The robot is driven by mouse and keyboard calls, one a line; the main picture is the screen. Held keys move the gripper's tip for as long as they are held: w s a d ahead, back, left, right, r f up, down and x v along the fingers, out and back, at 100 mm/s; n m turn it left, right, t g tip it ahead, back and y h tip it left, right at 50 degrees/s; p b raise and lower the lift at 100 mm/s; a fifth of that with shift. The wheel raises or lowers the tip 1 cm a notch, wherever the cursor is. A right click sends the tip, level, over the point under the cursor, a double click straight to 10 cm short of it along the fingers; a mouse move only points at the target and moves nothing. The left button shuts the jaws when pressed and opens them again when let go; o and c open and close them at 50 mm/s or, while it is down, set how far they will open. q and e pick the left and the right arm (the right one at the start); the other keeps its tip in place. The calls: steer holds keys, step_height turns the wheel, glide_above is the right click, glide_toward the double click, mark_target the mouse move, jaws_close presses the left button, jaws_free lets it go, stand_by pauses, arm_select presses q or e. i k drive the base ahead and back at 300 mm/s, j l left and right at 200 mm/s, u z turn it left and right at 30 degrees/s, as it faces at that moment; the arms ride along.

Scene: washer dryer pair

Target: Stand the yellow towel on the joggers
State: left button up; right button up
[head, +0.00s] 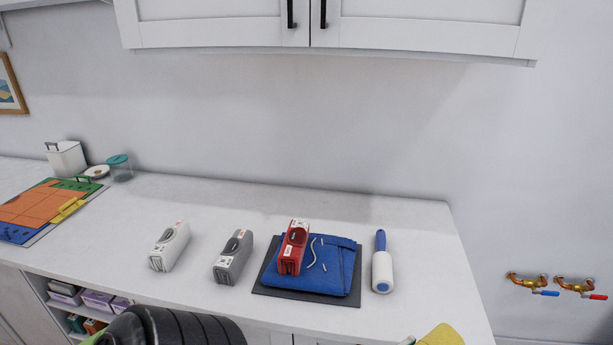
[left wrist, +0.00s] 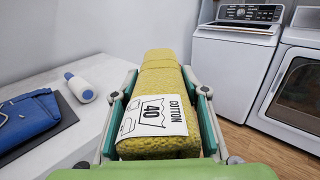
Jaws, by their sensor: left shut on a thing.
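The yellow towel (left wrist: 158,95) is a thick folded block with a white "COTTON 40" label. It is held between the fingers of my left gripper (left wrist: 160,112), out beyond the counter's right part. Its yellow tip (head: 442,336) shows at the bottom edge of the head view; the gripper itself is almost out of that view. The joggers (head: 333,275) are a folded blue garment with pale drawstrings, lying on a dark mat (head: 300,299) on the counter. They also show in the left wrist view (left wrist: 27,117). My right gripper is not in view.
A red box-like thing (head: 292,252) stands on the joggers' left part. Grey (head: 233,258) and white (head: 169,247) ones stand to the left. A lint roller (head: 382,268) lies just right of the mat. Brass taps (head: 552,284) are on the right wall. A washer (left wrist: 235,60) stands beyond the towel.

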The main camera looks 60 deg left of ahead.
mark_target(340, 259)
steer(key=u, duration=0.4)
steer(key=i+l+u, duration=0.1)
steer(key=u, duration=0.65)
steer(key=i+l+u, duration=0.1)
steer(key=u, duration=0.25)
steer(key=i+l+u, duration=0.2)
steer(key=l+u, duration=0.15)
steer(key=l, duration=0.35)
steer(key=i+l+u, duration=0.15)
steer(key=l+u, duration=0.2)
steer(key=l, duration=0.35)
steer(key=l+u, duration=0.4)
steer(key=l, duration=0.95)
